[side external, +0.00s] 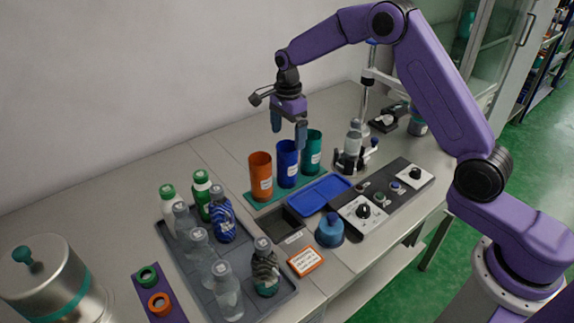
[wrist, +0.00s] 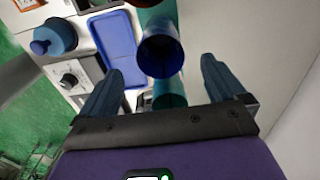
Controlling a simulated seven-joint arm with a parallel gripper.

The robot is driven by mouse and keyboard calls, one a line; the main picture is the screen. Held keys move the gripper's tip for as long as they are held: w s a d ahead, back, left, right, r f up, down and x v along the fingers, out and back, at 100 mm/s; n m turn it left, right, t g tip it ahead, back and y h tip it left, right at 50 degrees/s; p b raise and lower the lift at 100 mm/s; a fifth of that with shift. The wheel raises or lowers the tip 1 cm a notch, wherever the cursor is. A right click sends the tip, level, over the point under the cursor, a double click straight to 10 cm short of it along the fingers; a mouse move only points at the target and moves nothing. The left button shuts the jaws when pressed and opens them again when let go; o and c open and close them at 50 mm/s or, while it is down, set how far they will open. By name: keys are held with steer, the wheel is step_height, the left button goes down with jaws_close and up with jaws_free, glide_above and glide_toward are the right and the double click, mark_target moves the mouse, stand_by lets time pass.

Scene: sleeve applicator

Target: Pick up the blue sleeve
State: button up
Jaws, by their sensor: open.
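The blue sleeve (side external: 287,165) is an open-topped cylinder with a white label. It stands upright between the orange sleeve (side external: 260,176) and the green sleeve (side external: 312,152) on a teal mat (side external: 254,197). My gripper (side external: 289,143) is open and empty, pointing down, with its fingers at and just above the blue sleeve's rim in the side view. In the wrist view the blue sleeve's round mouth (wrist: 161,52) lies ahead of and between the two fingertips (wrist: 161,64). The green sleeve (wrist: 169,95) is partly hidden behind the gripper there.
A blue tray (side external: 319,194) lies just in front of the sleeves. A grey tray (side external: 262,300) with several bottles is at the front left. A control panel (side external: 410,181) and a clamp holding a bottle (side external: 354,138) stand to the right. The wall is behind.

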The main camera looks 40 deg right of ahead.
mark_target(287, 148)
steer(key=shift+a+f, duration=0.1)
steer(key=shift+f, duration=2.8)
steer(key=shift+c, duration=0.3)
steer(key=c, duration=1.2)
